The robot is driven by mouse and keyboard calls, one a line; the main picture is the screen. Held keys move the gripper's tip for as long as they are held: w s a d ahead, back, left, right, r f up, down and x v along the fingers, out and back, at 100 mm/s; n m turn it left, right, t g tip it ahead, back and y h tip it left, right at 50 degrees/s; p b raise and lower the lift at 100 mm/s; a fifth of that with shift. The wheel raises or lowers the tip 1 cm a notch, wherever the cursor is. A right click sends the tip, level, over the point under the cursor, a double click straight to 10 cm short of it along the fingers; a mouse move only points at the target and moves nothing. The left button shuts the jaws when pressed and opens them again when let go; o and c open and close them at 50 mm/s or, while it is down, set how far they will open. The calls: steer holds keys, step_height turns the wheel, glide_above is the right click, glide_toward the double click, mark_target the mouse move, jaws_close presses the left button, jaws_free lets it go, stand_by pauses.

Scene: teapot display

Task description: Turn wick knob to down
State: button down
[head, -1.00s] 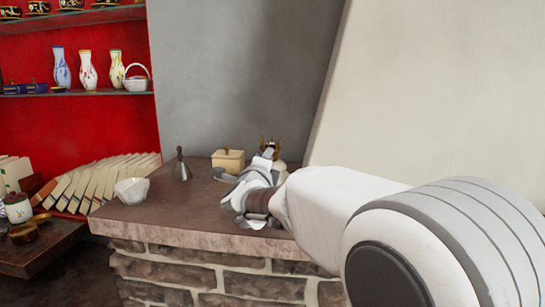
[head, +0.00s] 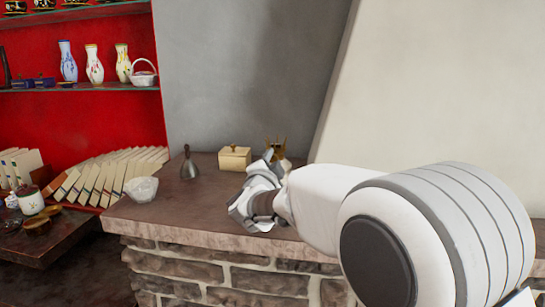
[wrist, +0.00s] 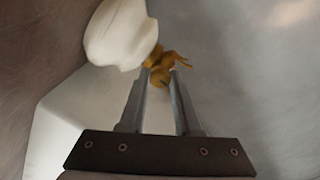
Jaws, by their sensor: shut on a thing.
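A lamp with a brass top (head: 276,148) stands at the back of the brick-sided counter, partly hidden behind my gripper (head: 268,156). In the wrist view, its pale, rounded white body (wrist: 120,35) is at the upper left, with brass fittings (wrist: 174,58) beside it. A small brass wick knob (wrist: 159,79) lies between the fingertips of my gripper (wrist: 160,76). The fingers are shut on this knob. The knob's turn position cannot be told. In the head view the knob is hidden.
On the counter (head: 215,225) stand a cream lidded box (head: 235,158), a grey bell (head: 189,165) and a white bowl (head: 141,189). A pale sloping wall (head: 430,90) rises close behind the arm. Shelves with vases (head: 94,65) are at the left.

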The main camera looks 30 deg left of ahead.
steer(key=shift+n, duration=0.5)
steer(key=c, duration=0.6)
jaws_free()
steer(key=shift+s, duration=0.1)
steer(key=b+v, duration=0.1)
steer(key=v, duration=1.6)
steer(key=shift+s+b, duration=0.1)
steer(key=shift+b, duration=0.25)
